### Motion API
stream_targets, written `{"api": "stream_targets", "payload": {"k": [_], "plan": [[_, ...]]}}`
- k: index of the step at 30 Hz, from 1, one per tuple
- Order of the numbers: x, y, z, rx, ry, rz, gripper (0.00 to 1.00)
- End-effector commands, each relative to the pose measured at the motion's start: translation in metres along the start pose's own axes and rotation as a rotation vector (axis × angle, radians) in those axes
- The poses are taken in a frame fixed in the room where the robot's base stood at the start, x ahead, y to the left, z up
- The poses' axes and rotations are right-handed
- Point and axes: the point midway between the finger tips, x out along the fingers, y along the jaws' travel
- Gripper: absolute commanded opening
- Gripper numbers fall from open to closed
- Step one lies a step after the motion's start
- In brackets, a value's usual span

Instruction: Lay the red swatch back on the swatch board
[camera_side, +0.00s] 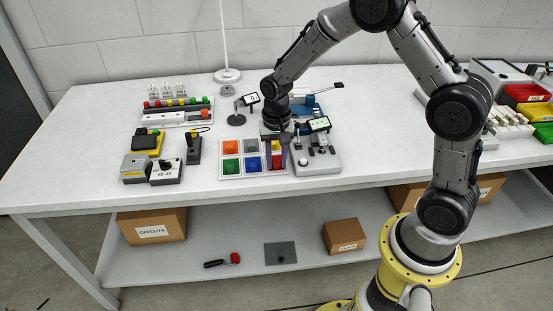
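The swatch board (223,176) is a white tray on the bench with coloured squares in two rows: orange, grey and yellow behind, green and blue in front. The red swatch (277,162) shows at the front right of the board, between the fingers of my gripper (276,164). My gripper points down over the right end of the board, its fingers apart on either side of the red. I cannot tell whether they touch the swatch, or whether it lies in its cell or is held just above. The fingers partly hide the yellow square and the red swatch.
A grey device with knobs and a small screen (318,160) stands close on the right of the board. A small display on a stand (237,118) is behind it. Yellow and grey boxes (166,172) stand to the left. The bench front (235,190) is clear.

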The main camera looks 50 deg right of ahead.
Motion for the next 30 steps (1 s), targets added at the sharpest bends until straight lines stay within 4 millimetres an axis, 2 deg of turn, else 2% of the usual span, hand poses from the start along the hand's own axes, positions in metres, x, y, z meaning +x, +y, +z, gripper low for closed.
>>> {"api": "stream_targets", "payload": {"k": [1, 3, 12, 16, 20, 30], "plan": [[0.000, 0.000, 0.000, 0.000, 0.000, 0.000, 0.45], [0.000, 0.000, 0.000, 0.000, 0.000, 0.000, 0.57], [-0.001, 0.000, 0.000, 0.000, 0.000, 0.000, 0.58], [-0.009, -0.001, -0.001, 0.000, 0.003, -0.003, 0.58], [-0.030, -0.001, -0.001, 0.000, 0.004, -0.003, 0.58], [-0.102, -0.001, -0.001, 0.000, 0.004, -0.004, 0.58]]}}
